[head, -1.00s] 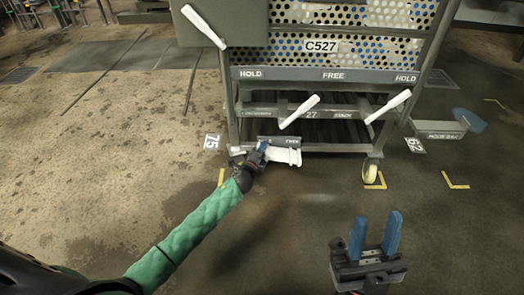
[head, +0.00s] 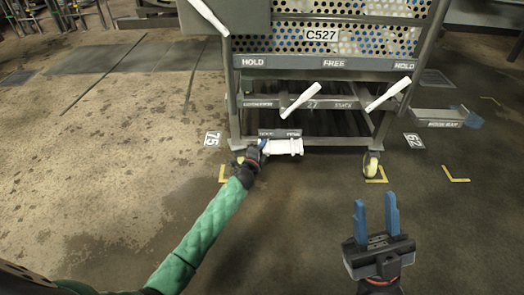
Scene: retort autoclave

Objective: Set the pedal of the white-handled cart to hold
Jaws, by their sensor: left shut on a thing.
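The white-handled cart (head: 322,62), marked C527, stands ahead with a HOLD / FREE / HOLD strip across its frame. Its white pedal (head: 285,147) is low at the front left, just under a small plate (head: 280,133) that reads HOLD on the left and FREE on the right. My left gripper (head: 263,147) is shut at the pedal's left end, and its fingers partly cover that part. My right gripper (head: 376,219) is open and empty, with blue fingers pointing up, over the floor at lower right.
White levers stick out at the upper left (head: 208,15), middle (head: 300,100) and right (head: 389,94) of the cart. Floor plates read 75 (head: 212,138) and 62 (head: 414,141). Yellow corner marks lie by the casters (head: 371,163). The floor in front is mostly clear.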

